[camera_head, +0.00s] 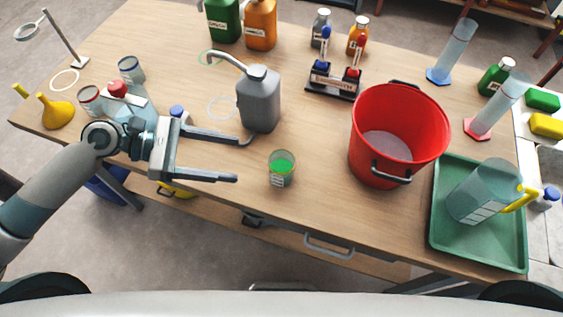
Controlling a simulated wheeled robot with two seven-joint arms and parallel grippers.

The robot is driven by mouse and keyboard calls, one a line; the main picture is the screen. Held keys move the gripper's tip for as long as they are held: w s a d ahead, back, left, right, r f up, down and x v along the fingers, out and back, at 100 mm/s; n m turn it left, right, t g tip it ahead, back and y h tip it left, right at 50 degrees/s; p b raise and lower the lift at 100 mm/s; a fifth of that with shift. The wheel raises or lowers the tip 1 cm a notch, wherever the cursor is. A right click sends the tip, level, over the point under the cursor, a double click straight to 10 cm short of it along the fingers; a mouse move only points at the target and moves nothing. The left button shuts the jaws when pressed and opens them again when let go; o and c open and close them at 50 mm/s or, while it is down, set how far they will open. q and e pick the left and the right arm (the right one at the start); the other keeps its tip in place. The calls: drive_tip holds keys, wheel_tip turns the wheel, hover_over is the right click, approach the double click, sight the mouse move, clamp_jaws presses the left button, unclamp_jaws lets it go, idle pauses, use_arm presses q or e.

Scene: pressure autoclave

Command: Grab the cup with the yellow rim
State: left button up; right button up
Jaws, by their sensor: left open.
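A small clear cup (281,170) with green contents stands upright on the table near its front edge. Its rim looks yellowish, though it is too small to be sure. My left gripper (240,159) is to the left of this cup, with its two fingers spread and pointing right toward it. Nothing is between the fingers, and they are apart from the cup. Two more cups stand at the left: one with a reddish rim (90,99) and one with a grey rim (130,69). My right gripper is out of view.
A grey jug (260,100) stands just behind my left gripper's far finger. A red bucket (400,125) stands right of the cup, and a green tray (445,235) holds a clear pitcher (485,192). Bare tabletop lies between the gripper and the cup.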

sight(273, 164)
use_arm(q)
drive_tip(key=shift+d+f, duration=0.15)
drive_tip(key=shift+d, duration=0.3)
drive_tip(key=p+x, duration=0.1)
drive_tip(key=x, duration=0.2)
drive_tip(key=shift+d+p, duration=0.3)
drive_tip(key=shift+p, duration=0.05)
drive_tip(key=p+x, duration=0.2)
drive_tip(key=x, duration=0.4)
drive_tip(key=shift+w+d+f, duration=0.1)
drive_tip(key=shift+d+f, duration=0.2)
drive_tip(key=shift+d, duration=0.05)
drive_tip(key=shift+d+f, duration=0.3)
drive_tip(key=shift+d, duration=0.1)
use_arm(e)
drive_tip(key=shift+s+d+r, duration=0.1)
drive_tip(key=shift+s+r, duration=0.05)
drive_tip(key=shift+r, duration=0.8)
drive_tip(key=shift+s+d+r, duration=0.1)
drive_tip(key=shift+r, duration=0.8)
